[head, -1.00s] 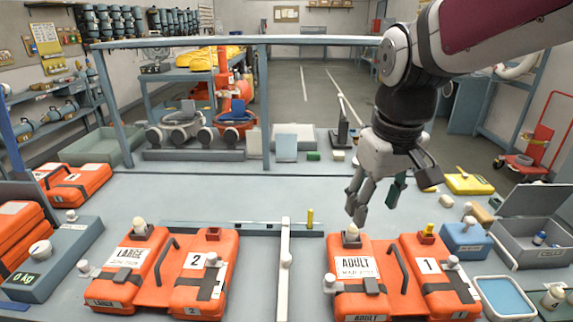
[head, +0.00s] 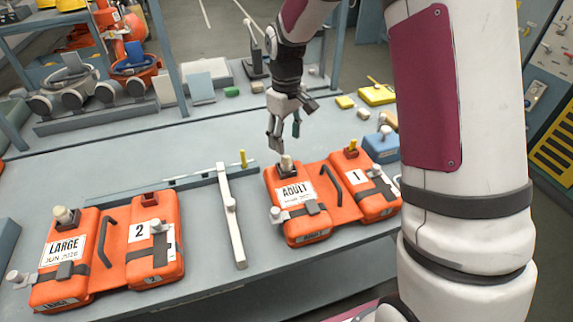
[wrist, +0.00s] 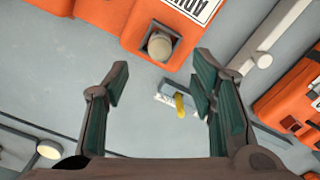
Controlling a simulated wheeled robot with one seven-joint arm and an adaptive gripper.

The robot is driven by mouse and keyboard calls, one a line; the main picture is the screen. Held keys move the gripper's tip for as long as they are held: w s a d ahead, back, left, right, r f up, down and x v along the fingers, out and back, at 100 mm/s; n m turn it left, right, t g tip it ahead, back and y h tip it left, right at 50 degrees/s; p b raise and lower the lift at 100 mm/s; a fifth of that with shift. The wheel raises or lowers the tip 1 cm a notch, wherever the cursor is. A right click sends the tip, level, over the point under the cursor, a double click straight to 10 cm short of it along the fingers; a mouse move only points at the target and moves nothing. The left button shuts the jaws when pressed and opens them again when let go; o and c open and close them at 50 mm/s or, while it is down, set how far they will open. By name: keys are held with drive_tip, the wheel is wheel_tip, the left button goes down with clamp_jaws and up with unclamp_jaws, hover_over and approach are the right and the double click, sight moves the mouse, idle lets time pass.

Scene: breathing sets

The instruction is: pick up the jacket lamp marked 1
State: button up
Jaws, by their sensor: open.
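The orange jacket marked 1 (head: 368,207) lies on the bench; its left half reads ADULT. A pale domed lamp (head: 286,162) stands in a dark square socket at the top of the ADULT half. It also shows in the wrist view (wrist: 159,46), just beyond and between my fingertips. A yellow-topped fitting (head: 352,147) stands at the top of the half marked 1. I cannot read a number on either. My gripper (head: 285,137) is open and empty, fingers pointing down, above and slightly behind the pale lamp, apart from it. Its open fingers (wrist: 159,75) frame the wrist view.
A second orange jacket (head: 115,243), marked LARGE and 2, lies to the left. A blue box (head: 382,145) sits right of the jacket.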

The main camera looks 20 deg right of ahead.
sight(286, 156)
drive_tip(key=shift+f+p, duration=0.75)
drive_tip(key=shift+f, duration=3.4)
clamp_jaws()
